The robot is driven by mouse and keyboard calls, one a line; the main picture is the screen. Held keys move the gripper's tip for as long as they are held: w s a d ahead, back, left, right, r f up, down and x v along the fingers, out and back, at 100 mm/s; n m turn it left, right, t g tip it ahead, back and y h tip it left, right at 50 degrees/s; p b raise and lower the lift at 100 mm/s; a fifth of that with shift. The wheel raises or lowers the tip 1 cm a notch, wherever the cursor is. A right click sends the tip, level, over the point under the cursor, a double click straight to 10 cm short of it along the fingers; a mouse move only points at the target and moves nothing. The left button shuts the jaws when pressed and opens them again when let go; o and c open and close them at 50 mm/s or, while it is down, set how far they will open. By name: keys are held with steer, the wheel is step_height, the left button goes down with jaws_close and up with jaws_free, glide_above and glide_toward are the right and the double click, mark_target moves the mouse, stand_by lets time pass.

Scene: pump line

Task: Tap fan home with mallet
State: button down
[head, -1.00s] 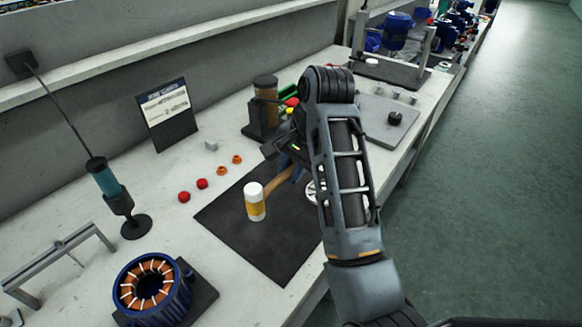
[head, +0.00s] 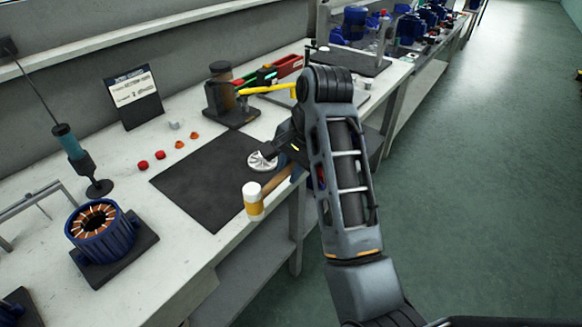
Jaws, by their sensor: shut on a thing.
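My gripper (head: 292,170) is shut on the wooden handle of a mallet (head: 254,204) with a white and yellow head. The head hangs to the lower left of the gripper, over the front edge of the bench. The fan (head: 260,162), a pale spoked disc, shows at the right edge of the black mat, just behind the mallet and left of my wrist. My arm hides some of what lies right of it. The mallet head appears apart from the fan. The fingertips are small and partly hidden.
A blue motor housing with copper windings (head: 97,221) stands on a dark base at left. Red caps (head: 160,155) and orange rings (head: 193,136) lie behind the mat (head: 205,180). The mat's middle is clear.

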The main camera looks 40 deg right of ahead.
steer(key=s+a+f+n+g+y, duration=0.1)
steer(key=s+a+f+n, duration=0.2)
steer(key=f+n, duration=0.4)
steer(key=s+a+f+n+g+y, duration=0.1)
steer(key=s+a+f+n+g, duration=0.1)
steer(key=f+n, duration=0.5)
step_height(320, 180, down, 5)
steer(key=shift+s+a+r, duration=0.1)
steer(key=shift+s+a, duration=0.6)
steer(key=shift+s, duration=0.5)
